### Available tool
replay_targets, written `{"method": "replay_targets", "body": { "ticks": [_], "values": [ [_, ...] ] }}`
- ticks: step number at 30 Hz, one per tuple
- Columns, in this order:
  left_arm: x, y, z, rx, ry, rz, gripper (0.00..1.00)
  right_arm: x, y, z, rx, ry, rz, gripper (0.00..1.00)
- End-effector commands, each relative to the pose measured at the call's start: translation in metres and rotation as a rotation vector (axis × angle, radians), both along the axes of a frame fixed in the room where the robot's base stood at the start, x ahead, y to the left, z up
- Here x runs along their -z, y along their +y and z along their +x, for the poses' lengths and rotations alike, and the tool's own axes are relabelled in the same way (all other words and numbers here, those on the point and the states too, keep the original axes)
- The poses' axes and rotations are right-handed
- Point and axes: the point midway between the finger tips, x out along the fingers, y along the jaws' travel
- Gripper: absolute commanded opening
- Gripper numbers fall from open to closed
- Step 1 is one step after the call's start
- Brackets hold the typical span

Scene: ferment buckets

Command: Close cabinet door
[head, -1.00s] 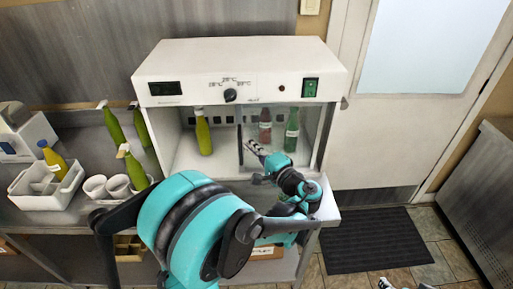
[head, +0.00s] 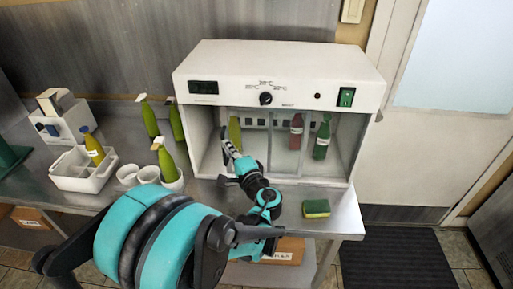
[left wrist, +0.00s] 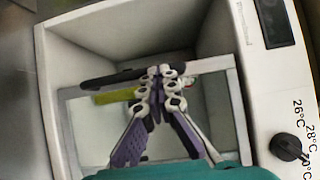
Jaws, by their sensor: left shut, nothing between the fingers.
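The cabinet (head: 222,66) is a white box with a dial and a green switch on its front, and it also shows in the left wrist view (left wrist: 250,110). Its glass sliding door (head: 268,145) stands across part of the opening. A pale door frame and a dark bar (left wrist: 108,79) show in the left wrist view. My left gripper (head: 227,140) is shut and empty, at the left part of the opening by the door's frame. In the left wrist view its fingertips (left wrist: 162,75) are beside the dark bar; contact is unclear. My right gripper is not in view.
Inside stand a yellow-green bottle (head: 235,134), a red bottle (head: 296,131) and a green bottle (head: 322,137). A sponge (head: 316,208) lies on the steel counter (head: 345,215). Bottles, white cups (head: 128,174) and a tray (head: 82,178) stand left of the cabinet.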

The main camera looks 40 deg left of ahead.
Motion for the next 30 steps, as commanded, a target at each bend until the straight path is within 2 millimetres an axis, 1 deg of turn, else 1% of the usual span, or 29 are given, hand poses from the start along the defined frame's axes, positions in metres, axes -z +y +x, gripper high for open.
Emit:
{"method": "replay_targets", "body": {
  "ticks": [1, 6, 9, 12, 18, 30],
  "values": [
    [0.0, 0.016, -0.01, -0.008, 0.0, 0.0, 0.0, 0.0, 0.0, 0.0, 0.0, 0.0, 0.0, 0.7],
    [0.0, 0.052, -0.032, -0.005, 0.0, 0.0, 0.0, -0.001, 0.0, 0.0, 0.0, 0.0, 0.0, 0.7],
    [0.0, 0.068, -0.041, -0.003, 0.0, 0.0, 0.0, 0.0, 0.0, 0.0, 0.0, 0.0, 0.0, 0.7],
    [0.0, 0.08, -0.048, -0.001, 0.0, 0.0, 0.0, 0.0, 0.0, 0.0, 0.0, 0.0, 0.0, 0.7],
    [0.0, 0.091, -0.055, 0.002, 0.0, 0.0, 0.0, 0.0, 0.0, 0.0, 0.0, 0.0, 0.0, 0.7],
    [0.0, 0.092, -0.055, 0.002, 0.0, 0.0, 0.0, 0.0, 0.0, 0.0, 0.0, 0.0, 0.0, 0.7]
  ]
}}
